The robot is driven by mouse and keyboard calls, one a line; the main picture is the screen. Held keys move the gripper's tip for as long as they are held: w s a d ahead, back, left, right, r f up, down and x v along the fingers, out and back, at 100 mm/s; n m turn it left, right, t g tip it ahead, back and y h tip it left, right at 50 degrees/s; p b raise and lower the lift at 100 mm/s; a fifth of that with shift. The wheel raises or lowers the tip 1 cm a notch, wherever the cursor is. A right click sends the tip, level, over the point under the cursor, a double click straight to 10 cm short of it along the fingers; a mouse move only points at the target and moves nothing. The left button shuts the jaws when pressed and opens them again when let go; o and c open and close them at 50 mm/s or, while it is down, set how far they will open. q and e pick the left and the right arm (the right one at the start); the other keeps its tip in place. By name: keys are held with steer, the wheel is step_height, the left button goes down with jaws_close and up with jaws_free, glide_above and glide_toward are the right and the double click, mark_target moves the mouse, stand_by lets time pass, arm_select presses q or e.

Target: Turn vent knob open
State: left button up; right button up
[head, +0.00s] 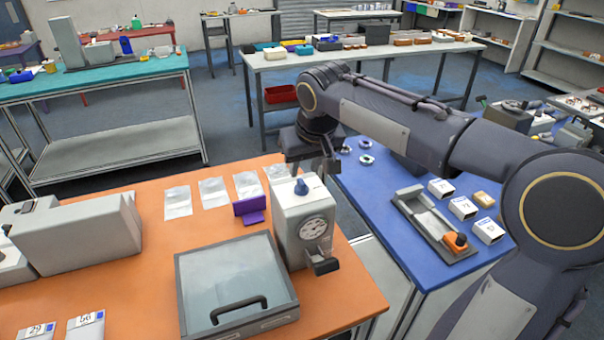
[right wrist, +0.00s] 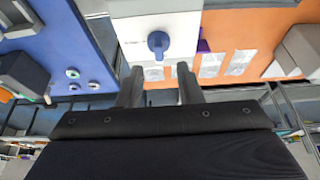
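The vent knob (head: 301,187) is a small blue knob on top of a white box-shaped machine (head: 291,222) with a round dial on its front. In the right wrist view the knob (right wrist: 158,42) shows with its grip pointing toward the bottom of the picture. My right gripper (head: 310,168) is above and just behind the machine's top in the head view. In the right wrist view its two fingers (right wrist: 158,80) are apart with nothing between them, and the knob lies beyond their tips. The gripper is not touching the knob. My left gripper is not in view.
A glass-lidded box (head: 237,280) with a black handle stands beside the machine on the orange table (head: 150,300). A purple holder (head: 249,205) and several clear bags lie behind it. A blue table (head: 400,270) with a grey tray (head: 440,240) and small boxes adjoins on the right.

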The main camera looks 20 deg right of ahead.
mark_target(302, 180)
steer(key=shift+x, duration=2.6)
steer(key=shift+d, duration=0.1)
jaws_close()
